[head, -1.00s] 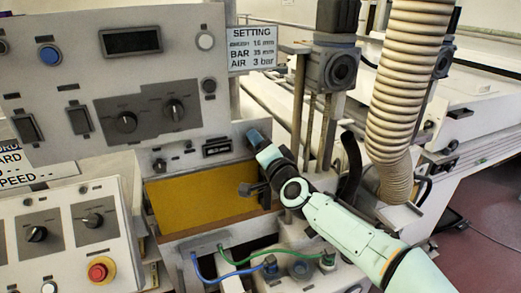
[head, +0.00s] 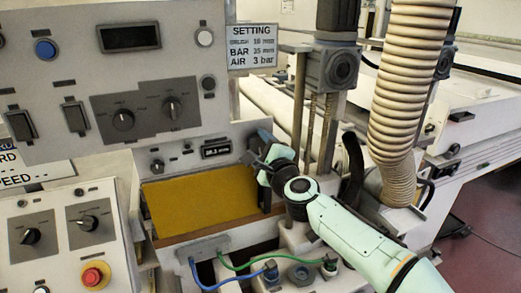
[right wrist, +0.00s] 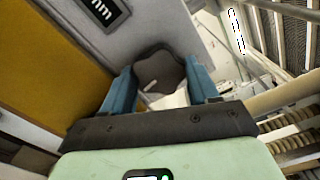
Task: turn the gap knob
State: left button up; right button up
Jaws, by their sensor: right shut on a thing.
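The gap knob (right wrist: 160,72) is a dark grey lobed knob with a white mark, seen in the right wrist view between my blue fingers. My right gripper (right wrist: 163,90) is shut on it, one finger on each side. My left gripper is not in view.
A setting sign (head: 252,46) hangs above the gripper. A yellow sheet (head: 200,200) lies below the display. A ribbed hose (head: 405,90) and a black curved pipe (head: 353,165) stand close right of my arm. Blue and green tubes run below.

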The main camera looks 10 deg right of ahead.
jog(key=m+b, duration=0.1)
jog(key=m, duration=0.5)
jog(key=shift+f, duration=0.1)
jog(key=m+b, duration=0.1)
jog(key=m, duration=0.4)
jog(key=shift+m, duration=0.4)
jog(key=o, duration=1.1)
jog(key=shift+c, duration=0.2)
jog(key=shift+s+b, duration=0.15)
jog(key=shift+b, duration=0.15)
